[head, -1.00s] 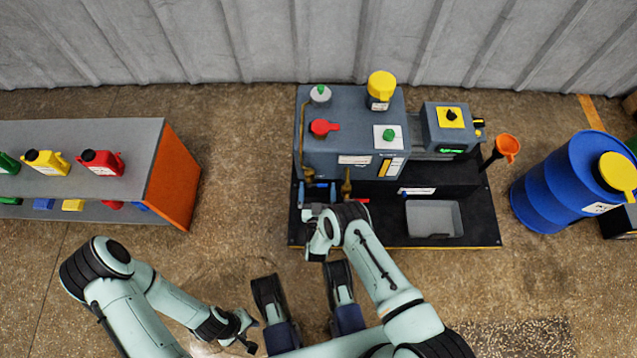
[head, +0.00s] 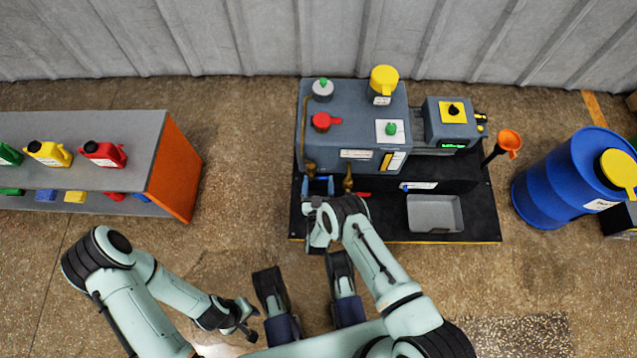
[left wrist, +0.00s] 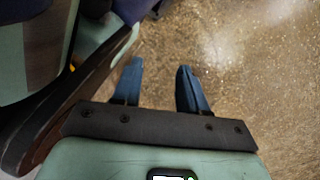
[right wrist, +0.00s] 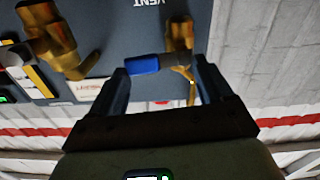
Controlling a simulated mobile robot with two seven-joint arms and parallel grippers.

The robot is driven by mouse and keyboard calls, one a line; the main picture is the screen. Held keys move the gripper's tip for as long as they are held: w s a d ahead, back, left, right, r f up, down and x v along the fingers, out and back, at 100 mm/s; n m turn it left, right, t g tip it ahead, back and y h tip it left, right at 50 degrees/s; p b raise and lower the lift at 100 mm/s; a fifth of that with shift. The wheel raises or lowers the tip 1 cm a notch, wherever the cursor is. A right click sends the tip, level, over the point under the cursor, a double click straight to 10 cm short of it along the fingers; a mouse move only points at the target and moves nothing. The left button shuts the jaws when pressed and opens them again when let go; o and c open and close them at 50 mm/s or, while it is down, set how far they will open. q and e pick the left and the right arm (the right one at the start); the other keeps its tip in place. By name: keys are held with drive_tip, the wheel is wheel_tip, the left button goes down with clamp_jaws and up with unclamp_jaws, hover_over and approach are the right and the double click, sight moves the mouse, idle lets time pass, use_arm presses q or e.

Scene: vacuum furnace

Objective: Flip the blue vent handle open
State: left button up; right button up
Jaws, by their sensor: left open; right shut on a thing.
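The blue vent handle (right wrist: 142,64) shows in the right wrist view, extending sideways to the left from a brass valve (right wrist: 180,42) below the "VENT" lettering. My right gripper (right wrist: 163,85) is shut on the handle, its fingers spaced apart along the handle's length with the left finger against the blue end. In the head view the right gripper (head: 318,187) is at the machine's front left, below the vent valve (head: 310,168); the handle is hard to make out there. My left gripper (left wrist: 160,88) is open and empty; it also shows in the head view (head: 252,324), low over the floor.
The grey machine (head: 340,145) stands on a black base with a grey tray (head: 435,213). A second brass valve (head: 348,180) is just right of my right gripper. A shelf with jugs (head: 165,170) stands left; a blue drum (head: 560,180) stands right. Floor between is free.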

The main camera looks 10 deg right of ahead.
drive_tip(key=n, duration=0.2)
drive_tip(key=r+n, duration=0.1)
drive_tip(key=n, duration=0.1)
drive_tip(key=a+n, duration=0.1)
drive_tip(key=n, duration=0.1)
drive_tip(key=shift+w+r+p, duration=0.15)
drive_tip(key=shift+w+p, duration=0.05)
drive_tip(key=shift+p, duration=0.15)
drive_tip(key=shift+a+r+n, duration=0.1)
drive_tip(key=shift+a+n, duration=0.15)
drive_tip(key=shift+n, duration=0.75)
drive_tip(key=n, duration=0.2)
drive_tip(key=a+n+b, duration=0.1)
drive_tip(key=n, duration=0.1)
drive_tip(key=shift+w+r, duration=0.1)
drive_tip(key=shift+w, duration=0.1)
drive_tip(key=n, duration=0.2)
drive_tip(key=shift+w+a+n, duration=0.1)
drive_tip(key=shift+a+n, duration=0.15)
drive_tip(key=shift+n, duration=0.15)
use_arm(q)
drive_tip(key=shift+s+f, duration=0.15)
drive_tip(key=shift+s, duration=0.25)
use_arm(e)
drive_tip(key=shift+a+n, duration=0.2)
drive_tip(key=shift+n, duration=0.8)
drive_tip(key=shift+w, duration=0.1)
drive_tip(key=o, duration=1)
drive_tip(key=shift+c, duration=0.2)
